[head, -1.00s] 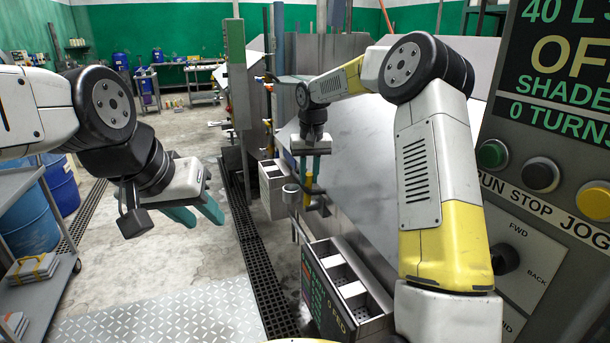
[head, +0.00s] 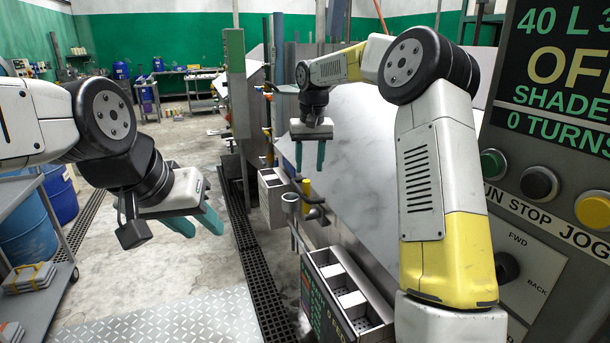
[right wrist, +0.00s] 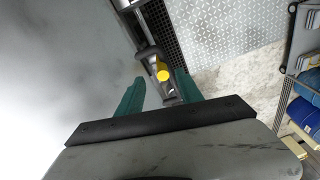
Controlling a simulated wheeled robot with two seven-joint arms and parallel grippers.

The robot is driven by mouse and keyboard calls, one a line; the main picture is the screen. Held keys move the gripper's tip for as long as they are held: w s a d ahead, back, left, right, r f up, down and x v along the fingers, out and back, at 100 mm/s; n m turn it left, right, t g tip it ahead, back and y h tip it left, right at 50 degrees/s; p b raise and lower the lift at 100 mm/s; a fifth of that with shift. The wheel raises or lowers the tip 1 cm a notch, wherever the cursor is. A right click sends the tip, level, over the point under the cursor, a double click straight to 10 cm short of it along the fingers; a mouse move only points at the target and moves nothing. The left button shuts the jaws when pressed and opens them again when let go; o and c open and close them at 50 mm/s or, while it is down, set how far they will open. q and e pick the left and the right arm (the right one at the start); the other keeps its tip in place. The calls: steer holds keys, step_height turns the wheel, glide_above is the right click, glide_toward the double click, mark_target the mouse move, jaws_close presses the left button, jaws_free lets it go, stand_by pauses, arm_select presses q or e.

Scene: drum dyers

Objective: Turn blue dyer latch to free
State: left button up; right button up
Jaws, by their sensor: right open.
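A yellow-capped upright piece (head: 306,187) with a dark lever (head: 318,212) stands beside the large steel drum front; it looks like the latch, but I cannot read its setting. Its round yellow end (right wrist: 163,76) also shows in the right wrist view, between the fingertips in the picture. My right gripper (head: 310,164) is open and empty, pointing down above the yellow piece and apart from it. Its teal fingers also frame the right wrist view (right wrist: 161,88). My left gripper (head: 202,226) hangs open and empty at the left, over the floor, far from the latch.
The pale steel drum front (head: 365,160) fills the space behind my right gripper. A steel cup (head: 290,203) stands close left of the yellow piece. A compartment box (head: 352,298) sits in front. The control panel (head: 545,170) stands at right, a grey cart (head: 60,270) at left.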

steer(key=shift+r, duration=0.3)
